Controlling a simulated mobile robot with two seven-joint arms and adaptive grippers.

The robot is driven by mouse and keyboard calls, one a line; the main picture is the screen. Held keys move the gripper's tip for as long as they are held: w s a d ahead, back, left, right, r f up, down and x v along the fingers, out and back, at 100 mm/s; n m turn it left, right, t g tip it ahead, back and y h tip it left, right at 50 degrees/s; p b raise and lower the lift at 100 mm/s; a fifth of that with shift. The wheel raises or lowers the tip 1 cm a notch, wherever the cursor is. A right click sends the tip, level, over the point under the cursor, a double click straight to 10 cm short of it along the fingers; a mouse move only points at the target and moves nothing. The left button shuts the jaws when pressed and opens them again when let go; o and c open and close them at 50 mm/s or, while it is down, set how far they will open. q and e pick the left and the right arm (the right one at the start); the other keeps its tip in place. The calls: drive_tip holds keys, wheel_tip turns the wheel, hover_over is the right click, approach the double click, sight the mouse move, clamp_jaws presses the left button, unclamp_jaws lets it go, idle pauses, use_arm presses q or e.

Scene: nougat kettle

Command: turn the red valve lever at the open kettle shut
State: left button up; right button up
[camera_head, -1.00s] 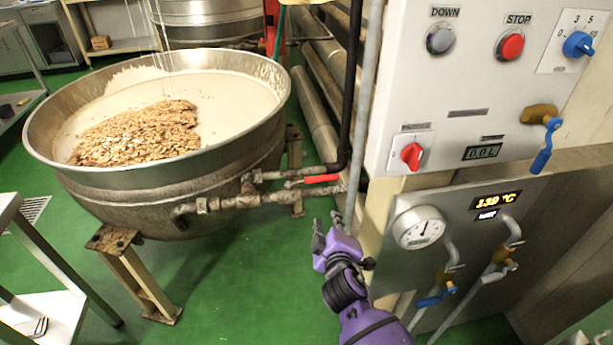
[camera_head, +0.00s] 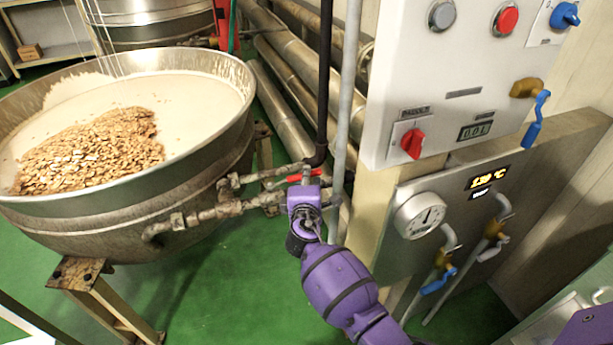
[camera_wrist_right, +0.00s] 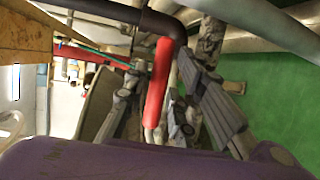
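The red valve lever (camera_head: 304,177) sits on the thin pipe at the right side of the open kettle (camera_head: 190,190). It lies roughly along that pipe and is partly hidden by my right gripper. My right gripper (camera_head: 307,182) is at the lever, coming from below right. In the right wrist view the red lever (camera_wrist_right: 157,85) stands between the two grey fingers (camera_wrist_right: 165,105), which are apart, with gaps visible on both sides. I cannot tell whether either finger touches it. My left gripper is not in view.
A black vertical pipe (camera_head: 325,80) and a grey conduit (camera_head: 347,110) stand just right of the lever. The control panel (camera_head: 450,100) and gauge plate (camera_head: 405,255) are close on the right. Green floor (camera_head: 230,290) lies free below.

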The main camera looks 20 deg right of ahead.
drive_tip(key=shift+x, duration=0.85)
clamp_jaws()
